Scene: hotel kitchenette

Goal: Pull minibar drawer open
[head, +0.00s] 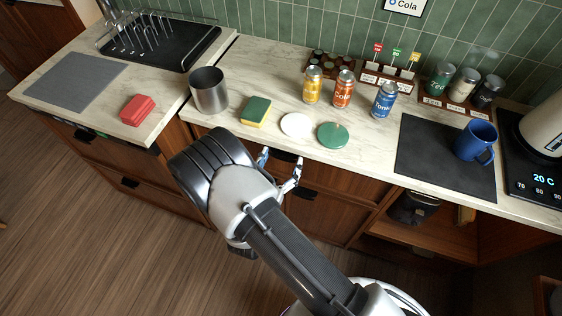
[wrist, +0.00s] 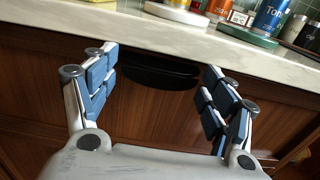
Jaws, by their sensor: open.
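The drawer front (wrist: 140,105) is dark brown wood and sits under the counter edge in the wrist view. Its black handle (wrist: 160,72) lies between and beyond my two fingers. No gap shows around the drawer front, and it looks closed. My gripper (wrist: 158,95) is open, with one blue-padded finger on each side of the handle and nothing between them. In the head view my gripper (head: 279,171) is in front of the cabinet, just below the counter edge. My arm hides part of the cabinet front there. I cannot tell whether the fingers touch the drawer.
The pale counter (head: 240,143) overhangs just above my gripper. On it stand a metal cup (head: 209,92), a sponge (head: 255,112), white and green coasters (head: 333,135), several cans and a blue mug (head: 474,142). An open shelf (head: 425,231) is at lower right. Wooden floor is clear at left.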

